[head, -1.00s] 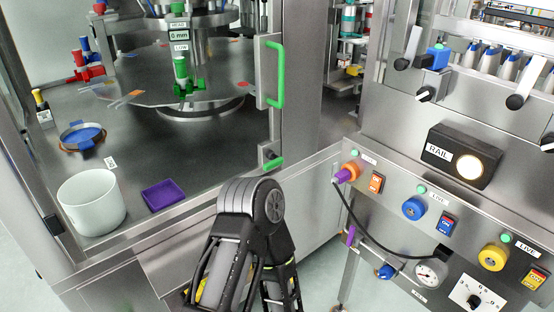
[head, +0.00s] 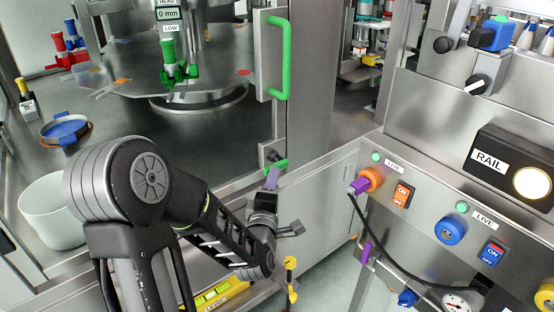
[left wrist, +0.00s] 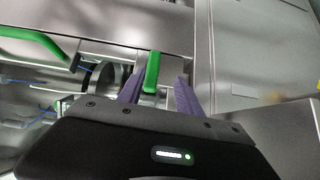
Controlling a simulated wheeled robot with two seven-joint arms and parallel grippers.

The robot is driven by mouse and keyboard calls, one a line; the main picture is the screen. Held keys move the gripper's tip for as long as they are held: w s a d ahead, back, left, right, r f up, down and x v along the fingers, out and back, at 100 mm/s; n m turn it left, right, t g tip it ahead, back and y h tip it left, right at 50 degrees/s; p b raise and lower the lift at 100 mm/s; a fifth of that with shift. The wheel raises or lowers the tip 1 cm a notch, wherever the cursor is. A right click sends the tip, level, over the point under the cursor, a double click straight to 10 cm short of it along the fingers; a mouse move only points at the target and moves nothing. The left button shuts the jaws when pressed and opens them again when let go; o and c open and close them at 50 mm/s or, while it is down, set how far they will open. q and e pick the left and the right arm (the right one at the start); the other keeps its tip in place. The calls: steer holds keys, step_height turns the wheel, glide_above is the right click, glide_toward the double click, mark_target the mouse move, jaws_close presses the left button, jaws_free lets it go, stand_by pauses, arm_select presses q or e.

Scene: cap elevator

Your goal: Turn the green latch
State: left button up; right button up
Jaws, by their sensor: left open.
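The green latch (head: 278,165) is a short green lever at the lower edge of the machine's door, below the long green door handle (head: 286,55). My left gripper (head: 271,180) is open right at the latch, its purple fingers partly covering it in the head view. In the left wrist view the green latch (left wrist: 152,72) stands between the two spread purple fingers (left wrist: 187,98), with a gap on the right side. I cannot tell whether the left finger touches it. My right gripper is not in view.
The door handle also shows at the left of the left wrist view (left wrist: 30,38). A control panel with a black cable (head: 372,235) stands to the right.

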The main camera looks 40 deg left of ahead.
mark_target(275, 161)
arm_select(q)
steer(key=shift+s+a+r+n, duration=0.15)
steer(key=shift+a+r+n, duration=0.2)
steer(key=shift+r, duration=0.25)
steer(key=p+x, duration=0.1)
steer(key=x, duration=0.7)
steer(key=shift+r, duration=0.1)
steer(key=shift+c, duration=0.4)
steer(key=shift+s, duration=0.1)
jaws_close()
stand_by(0.6)
